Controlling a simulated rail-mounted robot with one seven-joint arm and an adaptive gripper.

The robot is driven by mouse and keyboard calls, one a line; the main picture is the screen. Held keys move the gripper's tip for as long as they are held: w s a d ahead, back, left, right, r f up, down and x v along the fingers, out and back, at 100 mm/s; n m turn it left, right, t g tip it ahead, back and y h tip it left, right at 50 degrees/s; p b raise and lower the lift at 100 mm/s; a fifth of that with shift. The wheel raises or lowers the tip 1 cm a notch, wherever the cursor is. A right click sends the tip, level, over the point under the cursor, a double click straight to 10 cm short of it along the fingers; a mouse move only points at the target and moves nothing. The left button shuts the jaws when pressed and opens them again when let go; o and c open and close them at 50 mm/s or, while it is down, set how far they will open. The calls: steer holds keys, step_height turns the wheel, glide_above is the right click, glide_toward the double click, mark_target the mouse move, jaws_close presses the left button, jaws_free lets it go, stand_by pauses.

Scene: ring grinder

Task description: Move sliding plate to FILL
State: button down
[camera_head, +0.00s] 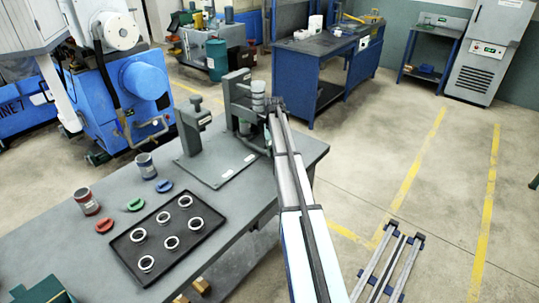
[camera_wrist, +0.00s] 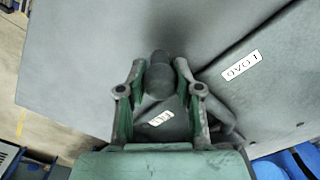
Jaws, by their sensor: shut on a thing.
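In the wrist view, my gripper (camera_wrist: 159,68) is shut around a dark rounded knob (camera_wrist: 160,80), with one finger on each side. The knob appears to be the handle of the sliding plate, whose own outline is hard to make out. A FILL label (camera_wrist: 160,118) shows between the fingers, below the knob. A LOAD label (camera_wrist: 240,65) reads upside down to the right. In the head view, my arm reaches to the grinder fixture (camera_head: 243,112) on its base plate (camera_head: 215,172). The arm hides the fingers and the knob there.
A grey upright stand (camera_head: 192,125) is left of the fixture. A black tray (camera_head: 125,255) holds several rings. The workbench (camera_head: 50,240) ends just right of the fixture, with open floor beyond.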

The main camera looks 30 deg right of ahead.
steer(key=c, duration=0.8)
jaws_free()
steer(key=shift+a, duration=0.1)
steer(key=shift+o, duration=0.2)
steer(key=shift+r, duration=0.15)
step_height(320, 180, up, 12)
